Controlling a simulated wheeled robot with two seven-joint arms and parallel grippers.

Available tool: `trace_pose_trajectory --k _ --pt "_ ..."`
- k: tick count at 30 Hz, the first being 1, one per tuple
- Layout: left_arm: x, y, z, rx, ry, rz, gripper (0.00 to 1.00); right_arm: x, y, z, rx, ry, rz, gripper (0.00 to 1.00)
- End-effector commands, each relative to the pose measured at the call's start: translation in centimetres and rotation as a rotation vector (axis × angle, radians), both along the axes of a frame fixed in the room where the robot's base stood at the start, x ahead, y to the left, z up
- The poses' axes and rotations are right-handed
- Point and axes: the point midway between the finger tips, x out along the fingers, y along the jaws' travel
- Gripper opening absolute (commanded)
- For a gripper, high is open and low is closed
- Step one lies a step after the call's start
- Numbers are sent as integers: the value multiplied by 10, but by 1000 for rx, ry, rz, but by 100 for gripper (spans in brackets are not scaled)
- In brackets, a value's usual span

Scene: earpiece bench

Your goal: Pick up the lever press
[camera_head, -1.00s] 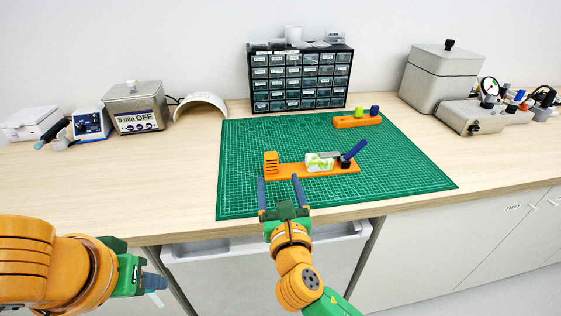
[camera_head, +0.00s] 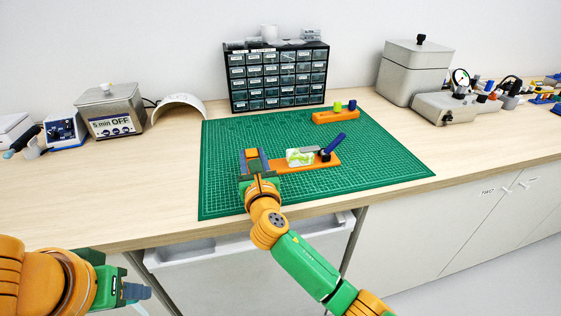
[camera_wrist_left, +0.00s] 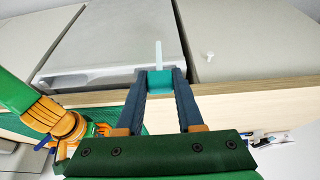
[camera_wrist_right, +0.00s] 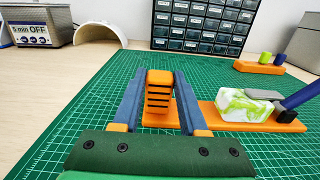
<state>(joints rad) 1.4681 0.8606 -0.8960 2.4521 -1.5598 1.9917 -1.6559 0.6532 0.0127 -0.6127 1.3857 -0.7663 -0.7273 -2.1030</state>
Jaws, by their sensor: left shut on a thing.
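The lever press is an orange base (camera_head: 310,166) lying on the green mat (camera_head: 225,200), with a slotted orange block (camera_wrist_right: 160,80) at its left end and a blue lever (camera_head: 334,143) at its right. A white and green piece (camera_head: 299,157) sits on the base, beside the lever. My right gripper (camera_head: 251,154) is open, its fingers on either side of the slotted block, as the right wrist view shows. My left gripper (camera_head: 138,292) is off the bench's front edge at lower left, shut on a small teal piece (camera_wrist_left: 160,81) with a pale stem (camera_wrist_left: 158,54).
A second orange stand (camera_head: 335,116) with green and blue pegs is at the mat's back right. A drawer cabinet (camera_head: 277,78) stands behind the mat. An ultrasonic bath (camera_head: 110,110) and a white arch (camera_head: 180,104) are at left. The mat's front right is clear.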

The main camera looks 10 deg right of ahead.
Motion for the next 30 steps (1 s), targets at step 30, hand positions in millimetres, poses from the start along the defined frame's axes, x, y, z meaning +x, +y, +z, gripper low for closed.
trace_pose_trajectory --k 30 --pt "0 0 32 0 0 0 0 -88 11 110 1 -5 6 0"
